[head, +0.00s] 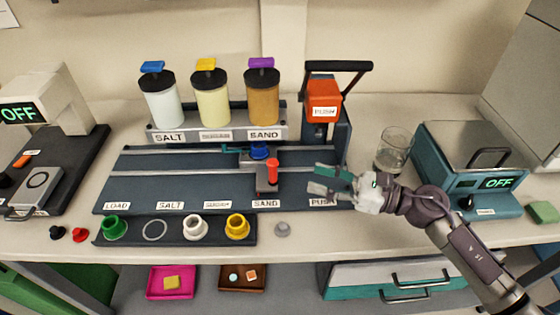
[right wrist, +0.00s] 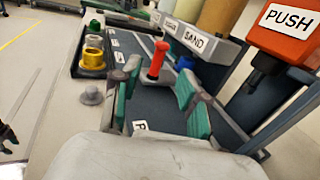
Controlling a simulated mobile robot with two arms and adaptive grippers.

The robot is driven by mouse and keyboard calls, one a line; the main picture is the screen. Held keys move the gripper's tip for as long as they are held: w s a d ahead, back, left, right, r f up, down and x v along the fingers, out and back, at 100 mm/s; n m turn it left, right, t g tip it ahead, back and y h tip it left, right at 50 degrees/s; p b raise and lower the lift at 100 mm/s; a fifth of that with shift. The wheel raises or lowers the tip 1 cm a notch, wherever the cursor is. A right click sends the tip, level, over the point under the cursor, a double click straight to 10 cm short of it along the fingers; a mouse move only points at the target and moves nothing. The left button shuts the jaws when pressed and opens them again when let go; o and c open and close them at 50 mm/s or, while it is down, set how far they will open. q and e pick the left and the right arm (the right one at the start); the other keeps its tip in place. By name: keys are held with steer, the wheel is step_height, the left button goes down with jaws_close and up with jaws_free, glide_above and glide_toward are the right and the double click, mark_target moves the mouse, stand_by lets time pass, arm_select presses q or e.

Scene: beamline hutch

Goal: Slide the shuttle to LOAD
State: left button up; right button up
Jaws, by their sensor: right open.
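The shuttle (head: 267,184) sits on the dark rail bed (head: 140,180) at the SAND label, with an upright red handle (head: 271,169) at its front. A blue ring-shaped piece (head: 259,150) is at its back. The LOAD label (head: 117,205) is at the bed's far left end. My right gripper (head: 328,180) is open and empty above the PUSH end, right of the shuttle and apart from it. In the right wrist view the red handle (right wrist: 157,62) stands beyond and between the open fingers (right wrist: 158,98). My left gripper is not in view.
Salt, yellow and sand dispensers (head: 212,95) stand behind the bed. The orange PUSH press (head: 323,98) rises behind its right end. A tray (head: 175,240) of coloured rings lies in front, with a small grey knob (head: 283,229) beside it. A glass beaker (head: 393,150) stands at right.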

mark_target(277, 166)
steer(key=p+x, duration=0.2)
steer(key=x, duration=0.8)
steer(key=shift+w+r+p, duration=0.1)
steer(key=shift+r+p, duration=0.05)
steer(key=shift+p, duration=0.25)
steer(key=shift+w+a, duration=0.2)
steer(key=shift+a, duration=0.25)
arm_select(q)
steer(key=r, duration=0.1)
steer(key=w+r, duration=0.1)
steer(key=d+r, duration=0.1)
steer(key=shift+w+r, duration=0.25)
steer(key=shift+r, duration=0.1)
arm_select(e)
steer(key=shift+a, duration=0.1)
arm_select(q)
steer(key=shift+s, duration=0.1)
arm_select(e)
steer(key=shift+c, duration=0.5)
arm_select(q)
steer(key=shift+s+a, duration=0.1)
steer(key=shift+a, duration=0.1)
arm_select(e)
jaws_close()
